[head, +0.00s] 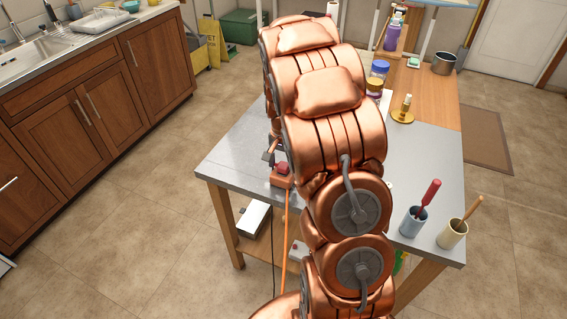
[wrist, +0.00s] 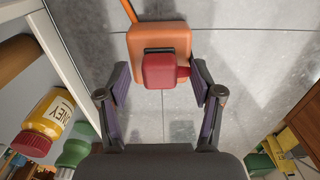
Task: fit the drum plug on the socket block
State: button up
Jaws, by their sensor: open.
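The red drum plug (wrist: 166,71) is at the orange socket block (wrist: 160,34), with a dark edge showing between them in the wrist view. I cannot tell how deeply it is seated. In the head view the red plug (head: 284,168) shows on top of the orange block (head: 281,181), near the grey table's left edge. My gripper (wrist: 160,84) is open, with one finger on each side of the plug and gaps visible on both sides. In the head view my gripper (head: 270,154) is small and partly hidden by my arm.
An orange cord (head: 286,230) runs down from the block past the table edge. My arm covers much of the grey table (head: 235,160). A blue cup (head: 410,222) and a cream cup (head: 451,234) with handled tools stand at right. Jars (head: 378,72) stand behind.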

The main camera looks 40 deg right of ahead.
notch_tip(320, 180, up, 12)
dwell(0.7)
jog(key=shift+r, duration=0.1)
notch_tip(320, 180, up, 10)
jog(key=p, duration=0.2)
dwell(1.3)
dwell(0.3)
